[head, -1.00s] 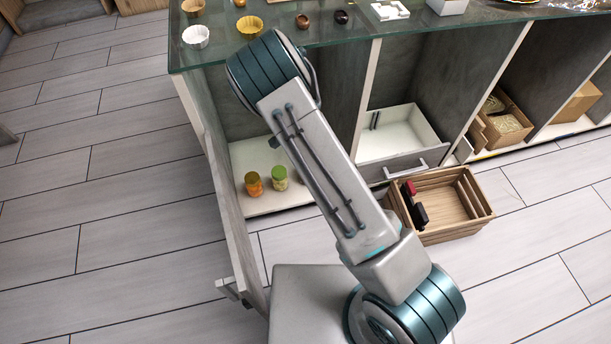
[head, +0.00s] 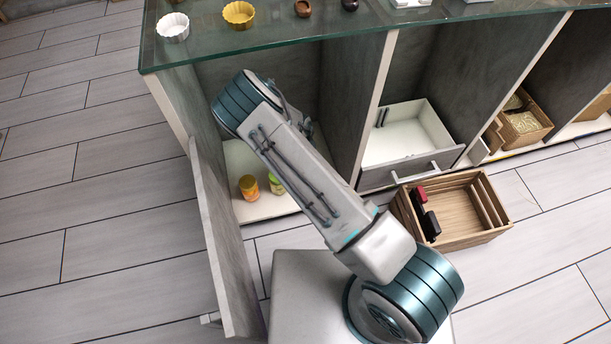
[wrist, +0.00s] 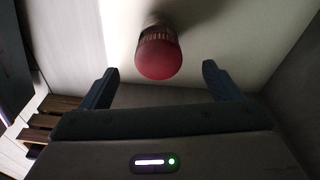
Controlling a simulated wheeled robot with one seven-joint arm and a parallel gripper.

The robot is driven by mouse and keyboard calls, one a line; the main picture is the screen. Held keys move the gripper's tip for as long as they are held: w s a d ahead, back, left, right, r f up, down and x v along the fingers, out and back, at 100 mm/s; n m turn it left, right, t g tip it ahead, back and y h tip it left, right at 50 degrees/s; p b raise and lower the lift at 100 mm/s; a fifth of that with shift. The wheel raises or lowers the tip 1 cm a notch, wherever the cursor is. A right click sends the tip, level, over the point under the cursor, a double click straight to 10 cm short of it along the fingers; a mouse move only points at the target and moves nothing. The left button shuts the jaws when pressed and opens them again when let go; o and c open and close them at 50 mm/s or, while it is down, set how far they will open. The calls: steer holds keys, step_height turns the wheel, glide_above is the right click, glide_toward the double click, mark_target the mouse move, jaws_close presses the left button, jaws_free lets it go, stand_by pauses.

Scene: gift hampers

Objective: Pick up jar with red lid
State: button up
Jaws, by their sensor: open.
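The jar with the red lid (wrist: 158,56) shows in the wrist view on a pale surface, its round lid towards the camera. My gripper (wrist: 158,82) is open and empty, with one finger to each side of the jar's place in the picture; the jar lies beyond the fingertips and appears apart from them. In the head view my arm reaches into the open left compartment of the cabinet (head: 172,112). The gripper and the red-lidded jar are hidden there behind my arm.
A jar with an orange lid (head: 248,187) and a jar with a green lid (head: 276,184) stand in the compartment. The open door (head: 222,240) stands left of my arm. A wooden crate (head: 475,237) and an open drawer (head: 410,170) are on the right. Glass countertop (head: 210,45) lies above.

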steer(key=f, duration=0.2)
steer(key=f+b, duration=0.1)
steer(key=f, duration=0.1)
steer(key=shift+w+d, duration=0.1)
steer(key=shift+d, duration=0.1)
steer(key=shift+d+f+b, duration=0.2)
steer(key=shift+f+b, duration=1.15)
steer(key=shift+f, duration=1.25)
steer(key=c, duration=1.3)
